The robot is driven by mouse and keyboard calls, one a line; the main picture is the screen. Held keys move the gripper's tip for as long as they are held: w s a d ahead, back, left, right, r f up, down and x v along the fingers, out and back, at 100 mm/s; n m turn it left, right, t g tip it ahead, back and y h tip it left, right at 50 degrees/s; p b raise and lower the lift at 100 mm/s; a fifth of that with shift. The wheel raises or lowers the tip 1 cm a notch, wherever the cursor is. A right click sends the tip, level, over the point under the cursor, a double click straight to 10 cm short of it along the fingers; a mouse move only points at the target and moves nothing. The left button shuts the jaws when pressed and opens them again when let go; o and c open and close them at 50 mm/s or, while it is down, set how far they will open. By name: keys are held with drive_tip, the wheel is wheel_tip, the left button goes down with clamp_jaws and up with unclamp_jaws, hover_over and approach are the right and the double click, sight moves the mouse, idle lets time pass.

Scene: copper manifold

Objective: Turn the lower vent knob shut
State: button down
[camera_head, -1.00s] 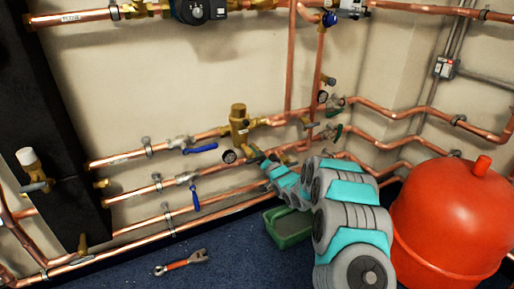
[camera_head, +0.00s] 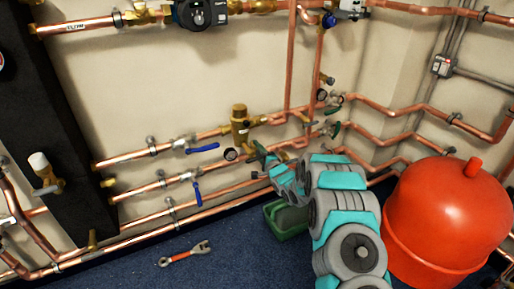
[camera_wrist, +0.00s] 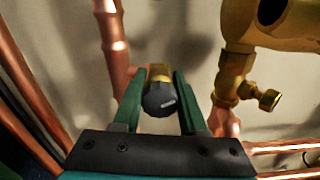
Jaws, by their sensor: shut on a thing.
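The vent knob (camera_wrist: 159,99) is a small black knob with a pale mark on its face, on a brass stem, in the middle of the wrist view. My gripper (camera_wrist: 158,85) has its green fingers on either side of the knob and is shut on it. In the head view my gripper (camera_head: 263,158) reaches the pipes low on the wall, left of the grey and teal arm. The knob cannot be made out there, and the arm hides part of the pipework behind it.
A brass fitting (camera_wrist: 237,65) with a small side screw stands close right of my gripper. Copper pipes run on both sides. A red tank (camera_head: 447,215) stands right of my arm. A green tray (camera_head: 285,222) and a red-handled wrench (camera_head: 185,254) lie on the blue floor.

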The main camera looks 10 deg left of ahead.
drive_tip(key=m+p, duration=0.1)
drive_tip(key=m, duration=0.4)
drive_tip(key=shift+d+m+p, duration=0.15)
drive_tip(key=shift+m+p, duration=0.2)
drive_tip(key=shift+m, duration=0.05)
idle(0.4)
drive_tip(key=shift+c, duration=2.2)
unclamp_jaws()
drive_tip(key=v, duration=0.7)
drive_tip(key=shift+s+d+b, duration=0.2)
drive_tip(key=shift+s+b, duration=0.1)
drive_tip(key=shift+b, duration=0.15)
